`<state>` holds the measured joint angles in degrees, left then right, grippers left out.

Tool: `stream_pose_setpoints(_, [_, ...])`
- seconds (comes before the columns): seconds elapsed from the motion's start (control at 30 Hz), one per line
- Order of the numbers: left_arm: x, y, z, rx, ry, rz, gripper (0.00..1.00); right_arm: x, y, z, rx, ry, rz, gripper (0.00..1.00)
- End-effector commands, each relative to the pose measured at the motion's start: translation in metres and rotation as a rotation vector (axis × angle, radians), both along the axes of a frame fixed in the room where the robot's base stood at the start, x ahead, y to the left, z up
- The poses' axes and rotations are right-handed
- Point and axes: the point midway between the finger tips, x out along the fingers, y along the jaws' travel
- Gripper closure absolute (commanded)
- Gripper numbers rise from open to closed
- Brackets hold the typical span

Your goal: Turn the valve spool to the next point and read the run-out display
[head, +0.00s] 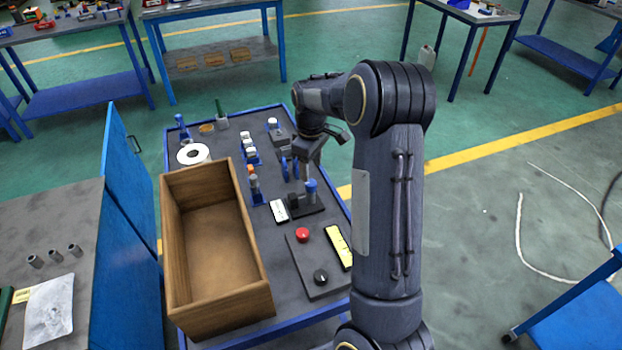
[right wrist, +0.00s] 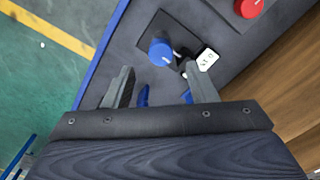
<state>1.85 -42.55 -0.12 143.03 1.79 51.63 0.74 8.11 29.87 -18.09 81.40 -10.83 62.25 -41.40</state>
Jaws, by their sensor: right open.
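My right gripper (head: 303,172) reaches down over the bench's right side; in the right wrist view its two fingers (right wrist: 160,90) stand apart. Blue supports (head: 290,168) stand beside the gripper, and blue pieces (right wrist: 143,96) also show between the fingers in the right wrist view. The valve spool itself I cannot make out; the gripper body and fingers hide that spot. A blue-capped knob (head: 311,188) stands on a dark plate near the gripper. A small white display (head: 279,210) lies beside it; in the right wrist view its face (right wrist: 207,59) has dark marks too small to read. My left gripper is out of view.
An open, empty wooden box (head: 262,275) fills the bench's left side. Small parts and a white roll (head: 193,153) stand at the back.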

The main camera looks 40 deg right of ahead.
Motion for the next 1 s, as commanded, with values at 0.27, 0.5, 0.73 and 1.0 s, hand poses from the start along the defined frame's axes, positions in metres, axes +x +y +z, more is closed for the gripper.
stream_pose_setpoints(0.27, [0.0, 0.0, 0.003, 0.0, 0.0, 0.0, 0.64, -0.001, 0.0, -0.043, 0.003, 0.003, -0.002, 0.48])
stream_pose_setpoints(0.5, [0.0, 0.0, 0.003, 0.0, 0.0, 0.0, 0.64, -0.001, 0.0, -0.055, 0.001, -0.001, -0.002, 0.48])
stream_pose_setpoints(0.73, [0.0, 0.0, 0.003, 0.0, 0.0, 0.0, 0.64, -0.001, 0.0, -0.055, 0.001, -0.001, -0.002, 0.53])
stream_pose_setpoints(1.0, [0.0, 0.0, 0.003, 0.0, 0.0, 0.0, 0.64, -0.001, 0.001, -0.055, 0.001, -0.001, -0.002, 0.89])
